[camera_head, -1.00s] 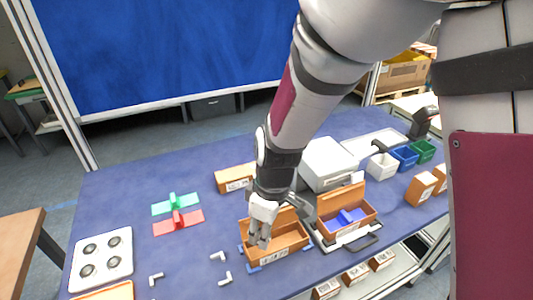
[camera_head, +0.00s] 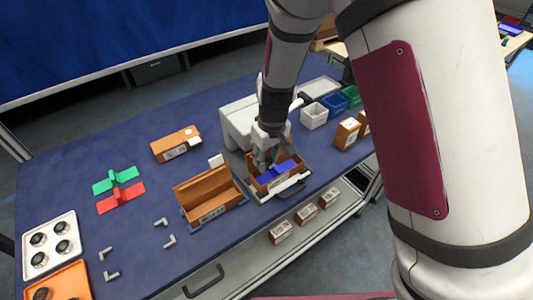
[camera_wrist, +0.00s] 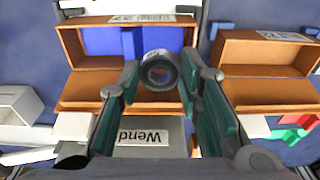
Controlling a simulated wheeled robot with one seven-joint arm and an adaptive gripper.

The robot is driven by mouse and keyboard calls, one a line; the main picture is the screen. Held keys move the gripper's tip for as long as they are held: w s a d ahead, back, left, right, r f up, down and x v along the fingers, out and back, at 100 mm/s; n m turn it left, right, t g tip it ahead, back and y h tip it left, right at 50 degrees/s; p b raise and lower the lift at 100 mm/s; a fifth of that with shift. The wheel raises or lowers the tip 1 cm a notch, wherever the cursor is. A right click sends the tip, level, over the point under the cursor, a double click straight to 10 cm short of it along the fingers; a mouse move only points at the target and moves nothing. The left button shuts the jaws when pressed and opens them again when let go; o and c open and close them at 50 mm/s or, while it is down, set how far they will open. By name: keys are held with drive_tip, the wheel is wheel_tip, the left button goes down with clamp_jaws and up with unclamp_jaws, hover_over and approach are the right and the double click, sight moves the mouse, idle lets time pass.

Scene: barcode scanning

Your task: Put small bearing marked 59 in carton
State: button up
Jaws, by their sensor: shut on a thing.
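A small dark ring-shaped bearing (camera_wrist: 159,72) with a light rim is pinched between the green-padded fingers of my gripper (camera_wrist: 158,80) in the wrist view. Any number on it is too small to read. My gripper (camera_head: 268,166) hangs over an open brown carton (camera_head: 256,186) with a blue insert (camera_head: 280,171). This carton (camera_wrist: 75,48) and its insert (camera_wrist: 103,40) lie under and behind the bearing in the wrist view. The bearing covers part of the insert's raised divider. I cannot tell whether the bearing touches the insert. The bearing is hidden in the head view.
An open, empty brown carton (camera_head: 208,187) stands to the left. A closed brown box (camera_head: 175,146), red and green holders (camera_head: 120,197) and a white tray (camera_head: 50,246) with several bearings lie further left. White, blue and green bins (camera_head: 314,118) stand behind right.

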drive_tip(key=shift+f+b, duration=1)
drive_tip(key=shift+f, duration=1.45)
drive_tip(key=o, duration=0.9)
drive_tip(key=shift+r, duration=0.15)
drive_tip(key=shift+r+p, duration=1)
drive_tip(key=shift+r, duration=0.8)
